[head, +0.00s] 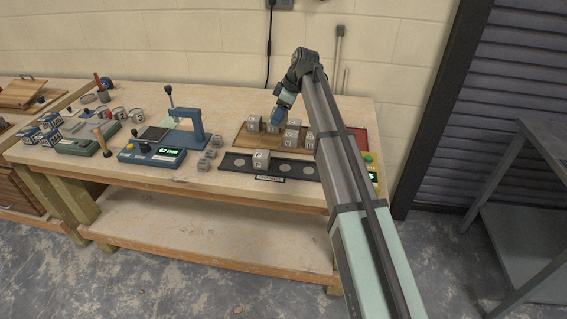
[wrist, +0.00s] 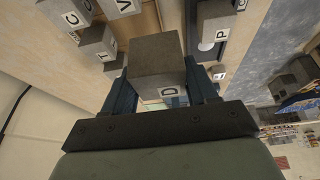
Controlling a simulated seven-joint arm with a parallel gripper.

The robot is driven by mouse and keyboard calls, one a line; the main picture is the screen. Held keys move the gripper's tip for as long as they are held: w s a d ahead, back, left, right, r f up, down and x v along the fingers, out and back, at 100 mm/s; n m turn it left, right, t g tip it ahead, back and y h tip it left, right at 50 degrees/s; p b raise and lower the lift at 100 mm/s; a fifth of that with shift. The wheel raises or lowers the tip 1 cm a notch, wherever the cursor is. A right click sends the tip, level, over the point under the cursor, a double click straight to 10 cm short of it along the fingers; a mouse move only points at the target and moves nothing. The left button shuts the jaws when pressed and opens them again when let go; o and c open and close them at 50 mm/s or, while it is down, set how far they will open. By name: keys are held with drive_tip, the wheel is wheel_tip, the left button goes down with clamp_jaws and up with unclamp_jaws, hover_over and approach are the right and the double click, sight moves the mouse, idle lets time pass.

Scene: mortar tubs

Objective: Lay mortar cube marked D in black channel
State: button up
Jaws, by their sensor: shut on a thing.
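My gripper (head: 278,116) is above the brown wooden board (head: 245,140) at the back of the bench. In the wrist view its two fingers are shut on a grey cube marked D (wrist: 158,58). I cannot tell whether this cube touches the board. The black channel (head: 232,163) lies in front of the board. A grey cube marked P (head: 261,159) stands in it, left of its middle, and also shows in the wrist view (wrist: 214,22). Pale round spots show in the channel to the right of that cube.
Several other lettered cubes (head: 292,138) stand on the board. Small grey cubes (head: 204,165) lie left of the channel. A blue press (head: 190,125) and a blue meter box (head: 152,156) stand further left. A yellow box (head: 373,172) is at the right, partly behind my arm.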

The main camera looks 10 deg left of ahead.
drive_tip(key=s+d+f, duration=0.1)
drive_tip(key=s+d, duration=0.3)
drive_tip(key=s, duration=0.5)
drive_tip(key=shift+s+a+f, duration=0.1)
drive_tip(key=shift+a+f, duration=0.05)
drive_tip(key=shift+f, duration=2.4)
drive_tip(key=shift+a+f, duration=0.1)
drive_tip(key=shift+f, duration=2.4)
drive_tip(key=shift+f, duration=0.15)
drive_tip(key=o, duration=1.2)
drive_tip(key=shift+o, duration=0.2)
drive_tip(key=v, duration=1.2)
drive_tip(key=shift+w, duration=0.2)
